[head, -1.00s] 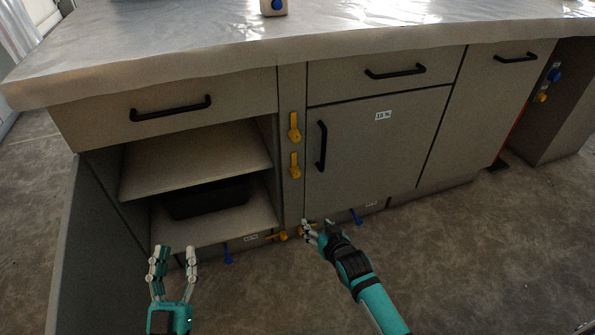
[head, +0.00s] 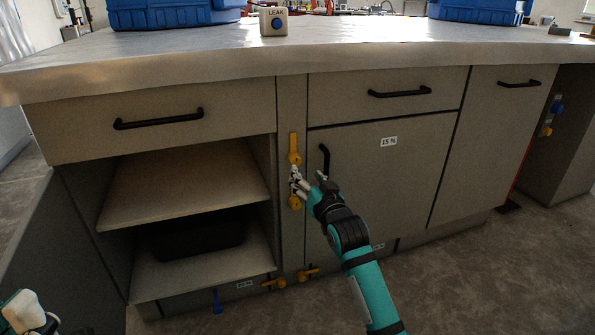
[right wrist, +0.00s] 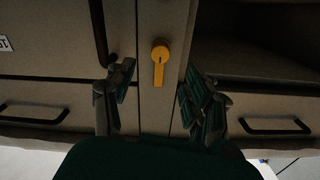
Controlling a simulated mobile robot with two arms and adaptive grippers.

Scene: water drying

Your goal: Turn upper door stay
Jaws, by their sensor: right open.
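The upper yellow door stay (head: 294,150) is on the narrow post between the open shelves and the closed door, its handle pointing up. It also shows between my fingers in the right wrist view (right wrist: 159,62), where the scene appears upside down. My right gripper (head: 308,176) is open and empty, just below and in front of the upper stay. Contact is not visible. The lower yellow stay (head: 295,203) is partly hidden by my right gripper. My left gripper (head: 28,312) shows only partly at the bottom left corner, so its opening is unclear.
The closed door (head: 380,170) has a black handle (head: 325,160) close to my right gripper. Open shelves (head: 185,185) hold a black bin (head: 200,235). More yellow valves (head: 308,273) and a blue one (head: 218,300) sit low down. The counter (head: 350,50) overhangs above.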

